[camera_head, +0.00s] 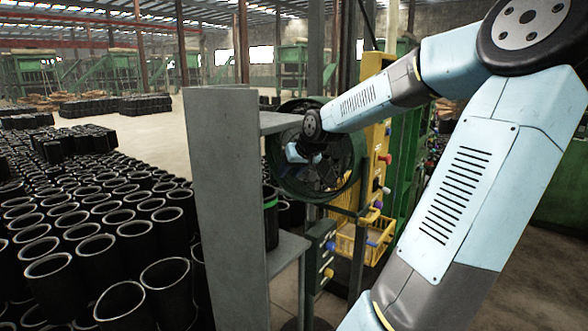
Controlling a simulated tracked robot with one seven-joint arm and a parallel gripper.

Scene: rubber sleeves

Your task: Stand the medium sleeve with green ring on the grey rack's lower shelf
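The grey rack (224,190) stands upright in the middle of the view, with an upper shelf (279,122) and a lower shelf (287,250). A black sleeve with a green ring (271,220) stands upright at the lower shelf, just behind the rack's side panel. The panel hides its left part, and I cannot judge its size against others. My gripper (304,155) is at the end of my arm, to the upper right of the sleeve and apart from it in the picture.
Many black sleeves (95,247) stand on the floor at left. A green round fan-like machine (350,180) is behind my gripper. Open floor (150,140) lies farther back.

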